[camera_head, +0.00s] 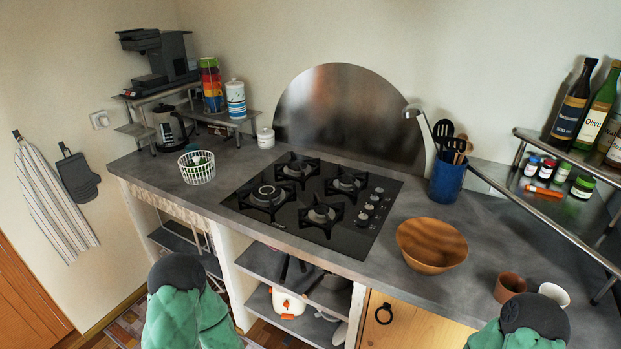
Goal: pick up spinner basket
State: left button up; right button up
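The spinner basket (197,175) is a white, slatted, open-topped basket. It stands upright on the left part of the grey counter (218,196), left of the black gas hob. Something dark green shows inside it, too small to make out. Parts of my two arms, in green padded covers with dark rounded joints, show at the bottom edge, left of centre and at the right. Neither gripper shows, and nothing of mine touches the basket.
The hob (315,202) lies right of the basket. A kettle (170,129) and a small white lidded jar (265,138) stand behind it. A wooden bowl (431,246), brown cup (509,287) and blue utensil holder (449,178) are farther right. Counter in front of the basket is clear.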

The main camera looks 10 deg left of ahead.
aim_at(201, 172)
jog(key=u, duration=1.1)
jog(key=z, duration=1.7)
jog(key=u, duration=1.7)
jog(key=z, duration=0.25)
jog(key=i+j+z, duration=0.5)
jog(key=j, duration=0.15)
jog(key=i+j+z, duration=0.25)
jog(key=j, duration=0.15)
jog(key=k, duration=0.1)
